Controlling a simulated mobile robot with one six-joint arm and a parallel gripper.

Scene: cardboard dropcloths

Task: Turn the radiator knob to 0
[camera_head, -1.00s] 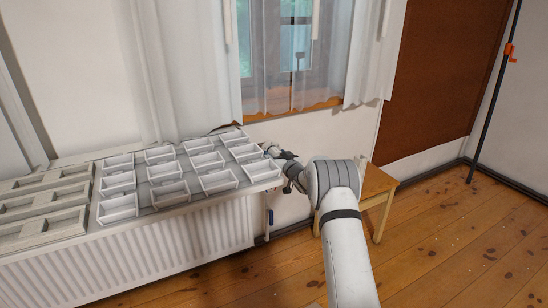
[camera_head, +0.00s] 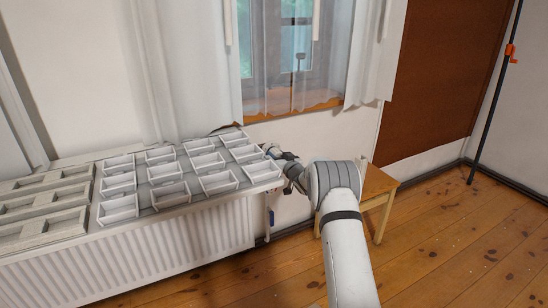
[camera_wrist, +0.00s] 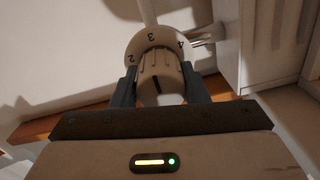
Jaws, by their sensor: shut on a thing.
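The radiator knob (camera_wrist: 160,76) is pale with ribbed sides and a dark mark on its near face. Its white collar (camera_wrist: 153,40) shows the numbers 2, 3 and 4, with 3 near the top middle; 0 is not in sight. My gripper (camera_wrist: 160,68) is shut on the knob, one dark finger on each side. In the head view my gripper (camera_head: 276,152) is at the right end of the white ribbed radiator (camera_head: 180,250). The knob cannot be made out there.
White trays (camera_head: 168,193) stand in rows on the shelf above the radiator, close to my gripper. A small wooden table (camera_head: 377,182) stands to the right of my arm. A curtained window (camera_head: 290,50) is behind. The wooden floor (camera_head: 450,240) at the right is clear.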

